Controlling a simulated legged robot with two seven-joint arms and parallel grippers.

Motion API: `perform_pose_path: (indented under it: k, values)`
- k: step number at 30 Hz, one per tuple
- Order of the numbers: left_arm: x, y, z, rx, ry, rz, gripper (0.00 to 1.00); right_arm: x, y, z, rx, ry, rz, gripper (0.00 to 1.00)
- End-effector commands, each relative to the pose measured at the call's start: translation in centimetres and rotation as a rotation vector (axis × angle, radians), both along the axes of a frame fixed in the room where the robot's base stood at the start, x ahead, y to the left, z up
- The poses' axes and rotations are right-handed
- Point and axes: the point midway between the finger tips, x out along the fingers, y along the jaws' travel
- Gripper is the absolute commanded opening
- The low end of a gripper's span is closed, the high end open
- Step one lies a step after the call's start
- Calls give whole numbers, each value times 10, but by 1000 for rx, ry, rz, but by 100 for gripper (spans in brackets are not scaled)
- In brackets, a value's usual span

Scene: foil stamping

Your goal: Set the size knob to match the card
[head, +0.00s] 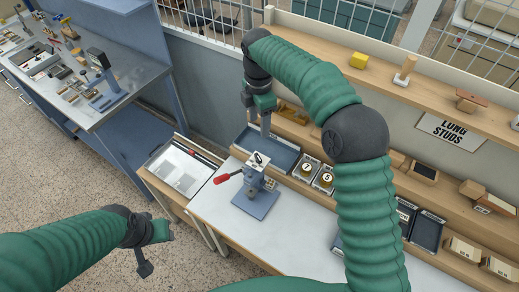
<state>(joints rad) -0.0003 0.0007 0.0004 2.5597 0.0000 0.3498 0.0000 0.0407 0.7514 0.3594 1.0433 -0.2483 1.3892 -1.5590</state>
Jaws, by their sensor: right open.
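A small grey-blue stamping press (253,184) with a red-handled lever (228,177) stands on the white worktop. A pale dial with a dark mark (259,158) sits on its top; its setting is too small to read. My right gripper (257,103) is open and empty, above and behind the dial and apart from it. A white sign reading what looks like "LUNG STUDS" (452,131) is on the wall at the right; I cannot tell if it is the card. My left gripper (156,252) is empty over the floor at lower left, its jaws seemingly apart.
Two round numbered pieces (307,169) sit right of the press, near a dark blue tray (284,154). A glass-topped case (181,170) stands left. The worktop's front (290,240) is clear.

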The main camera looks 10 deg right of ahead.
Motion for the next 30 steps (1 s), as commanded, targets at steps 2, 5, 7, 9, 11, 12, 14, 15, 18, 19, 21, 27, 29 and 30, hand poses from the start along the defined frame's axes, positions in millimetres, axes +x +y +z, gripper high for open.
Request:
perform_pose_path:
  k: [2, 5, 7, 9, 11, 12, 14, 15, 18, 19, 21, 27, 29, 30]
  values:
    - [0, 0, 2, 0, 0, 1, 41, -3, 1, -13, -1, 3, 1, 56]
    - [0, 0, 7, 0, 0, 1, 41, -5, 0, -35, -1, 2, 0, 56]
    - [0, 0, 11, 0, 0, 1, 41, -5, -1, -53, 2, 1, -1, 56]
    - [0, 0, 16, 0, 0, 1, 41, -5, -1, -72, 3, 2, -2, 56]
    - [0, 0, 20, 0, 0, 1, 41, -4, -1, -88, 3, 2, -2, 56]
    - [0, 0, 23, 0, 0, 1, 41, -4, -2, -99, 3, 3, -2, 56]
    - [0, 0, 27, 0, 0, 1, 41, -3, -3, -114, 3, 3, -2, 56]
    - [0, 0, 29, 0, 0, 1, 41, -3, -2, -123, 4, 2, -2, 56]
    - [0, 0, 34, 0, 0, 0, 41, -3, -1, -142, 4, 1, -3, 56]
    - [0, 0, 35, 0, 0, 0, 41, -3, -1, -146, 3, -1, -3, 56]
    - [0, 0, 36, 0, 0, 0, 41, -3, 0, -153, 2, -1, -3, 56]
    - [0, 0, 36, 0, 0, 0, 41, -4, 1, -158, 1, -5, -3, 56]
    - [0, 0, 36, 0, 0, 1, 41, -4, 1, -158, 1, -5, -3, 56]
    - [0, 0, 36, 0, 0, 1, 41, -4, 1, -158, 2, -5, -3, 56]
